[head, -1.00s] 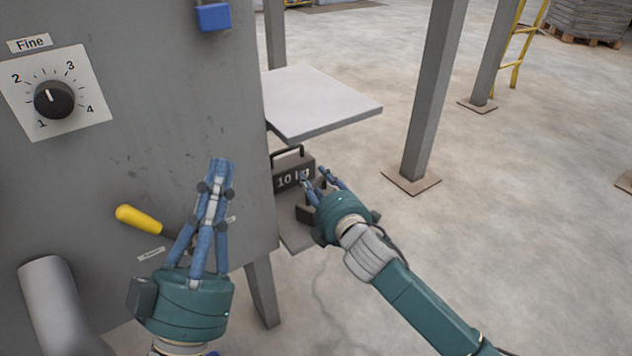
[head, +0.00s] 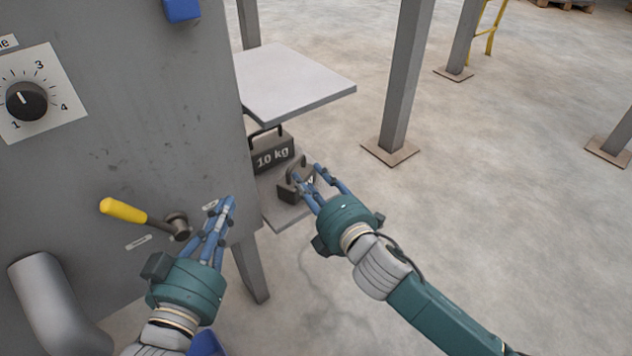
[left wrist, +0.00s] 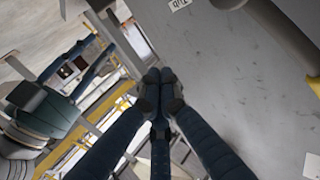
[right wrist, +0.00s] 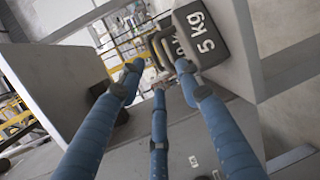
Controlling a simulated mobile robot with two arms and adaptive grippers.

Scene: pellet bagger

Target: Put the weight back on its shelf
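The dark 5 kg weight (head: 287,193), with a loop handle on top, stands on the lower shelf (head: 283,214) beside the machine. Its "5 kg" marking shows in the right wrist view (right wrist: 203,38). My right gripper (head: 308,174) is open at the weight's right side, its fingers spread and close to it. I cannot tell whether a finger touches it. The larger 10 kg weight (head: 271,156) stands behind it on the same shelf. My left gripper (head: 228,203) is shut and empty in front of the machine panel; its fingertips meet in the left wrist view (left wrist: 160,78).
A pale upper shelf (head: 292,84) juts out above the weights. A grey post (head: 402,85) stands to the right. A yellow-handled lever (head: 124,209) and a dial (head: 27,101) are on the machine panel.

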